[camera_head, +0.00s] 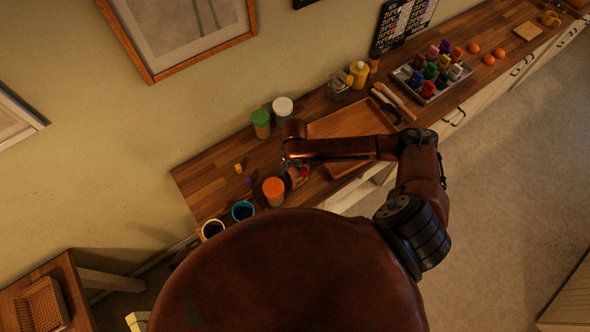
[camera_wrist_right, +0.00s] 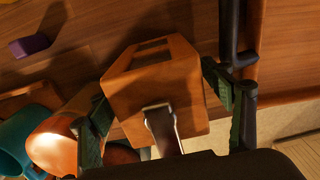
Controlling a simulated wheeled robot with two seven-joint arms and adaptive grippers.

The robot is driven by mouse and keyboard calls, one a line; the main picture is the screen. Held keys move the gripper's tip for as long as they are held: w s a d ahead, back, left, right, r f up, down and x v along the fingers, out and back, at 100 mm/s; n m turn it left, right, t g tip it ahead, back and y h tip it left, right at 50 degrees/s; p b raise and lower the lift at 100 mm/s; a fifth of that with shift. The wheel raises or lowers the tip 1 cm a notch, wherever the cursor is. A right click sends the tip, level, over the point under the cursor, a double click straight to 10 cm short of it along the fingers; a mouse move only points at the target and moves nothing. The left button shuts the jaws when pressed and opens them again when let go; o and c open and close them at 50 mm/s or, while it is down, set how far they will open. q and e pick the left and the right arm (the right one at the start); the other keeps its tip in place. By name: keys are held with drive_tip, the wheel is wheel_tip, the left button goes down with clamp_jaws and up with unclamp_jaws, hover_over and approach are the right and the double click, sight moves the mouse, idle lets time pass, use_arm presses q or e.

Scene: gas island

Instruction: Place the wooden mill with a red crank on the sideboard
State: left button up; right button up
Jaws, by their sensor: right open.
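The wooden mill (camera_wrist_right: 155,75), a faceted wooden body with a dark slotted opening, lies between the fingers of my right gripper (camera_wrist_right: 165,125) in the wrist view. The fingers are open, one on each side of it; I cannot tell whether either touches. A short metal-edged bar (camera_wrist_right: 160,122) shows at its near side. In the head view the mill (camera_head: 298,177) is mostly hidden under my right gripper (camera_head: 290,165), with a bit of red showing. It is over the wooden sideboard top (camera_head: 208,190). My left gripper is out of view.
Green-lidded (camera_head: 261,122) and white-lidded (camera_head: 283,106) jars stand at the wall. A wooden tray (camera_head: 345,122) lies to the right.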

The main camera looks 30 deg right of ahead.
wheel_tip(320, 180, up, 11)
drive_tip(key=shift+b, duration=0.65)
drive_tip(key=shift+r, duration=0.6)
